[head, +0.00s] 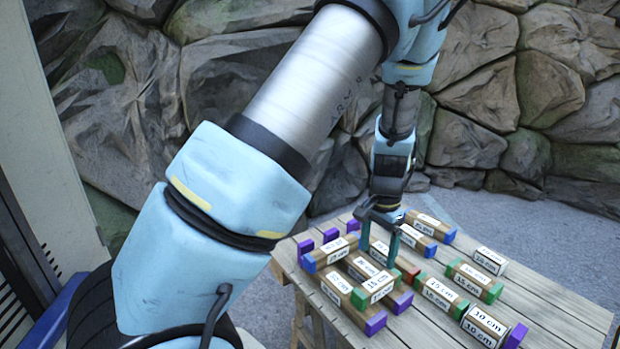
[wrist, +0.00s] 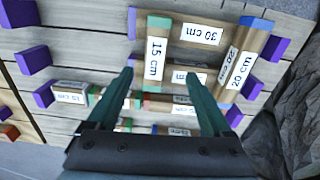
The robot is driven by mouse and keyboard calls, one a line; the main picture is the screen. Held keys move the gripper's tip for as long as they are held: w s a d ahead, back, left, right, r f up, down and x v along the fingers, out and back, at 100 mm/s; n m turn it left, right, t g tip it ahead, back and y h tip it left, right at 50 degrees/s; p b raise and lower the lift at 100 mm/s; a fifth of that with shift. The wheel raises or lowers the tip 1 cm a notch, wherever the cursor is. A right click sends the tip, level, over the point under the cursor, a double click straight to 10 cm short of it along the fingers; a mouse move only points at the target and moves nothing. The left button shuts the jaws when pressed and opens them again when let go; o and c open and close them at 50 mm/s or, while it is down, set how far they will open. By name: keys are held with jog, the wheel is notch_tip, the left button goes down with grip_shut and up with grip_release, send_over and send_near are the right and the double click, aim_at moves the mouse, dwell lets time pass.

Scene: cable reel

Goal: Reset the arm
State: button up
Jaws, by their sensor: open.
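My gripper (head: 377,232) hangs pointing down over the wooden table, among the labelled blocks. In the wrist view its two dark green fingers (wrist: 158,80) are spread apart, with a clear gap between them. No block is held between the fingers. Blocks lie beyond and below the fingertips, including a green-ended block marked 15 cm (wrist: 156,60) and a blue-ended block marked 20 cm (wrist: 241,70). My arm crosses the middle of the head view and hides part of the scene.
The slatted table (head: 560,300) carries several wooden blocks with coloured ends, such as a 10 cm block (head: 484,326) at the front right. Its right side is mostly bare. A rough stone wall (head: 480,90) stands behind, and a pale panel (head: 60,150) is at the left.

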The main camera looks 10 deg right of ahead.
jog(key=s+a+r+n, duration=0.1)
jog(key=a+r+n, duration=0.2)
jog(key=a, duration=0.6)
jog(key=s+a+r+n+t, duration=0.1)
jog(key=a+r+n, duration=0.3)
jog(key=a, duration=0.6)
jog(key=s+a+r+n, duration=0.2)
jog(key=a+r, duration=0.3)
jog(key=a, duration=0.5)
jog(key=shift+r+n+t, duration=0.25)
jog(key=shift+n+t, duration=0.05)
jog(key=shift+n, duration=0.5)
jog(key=shift+s, duration=0.1)
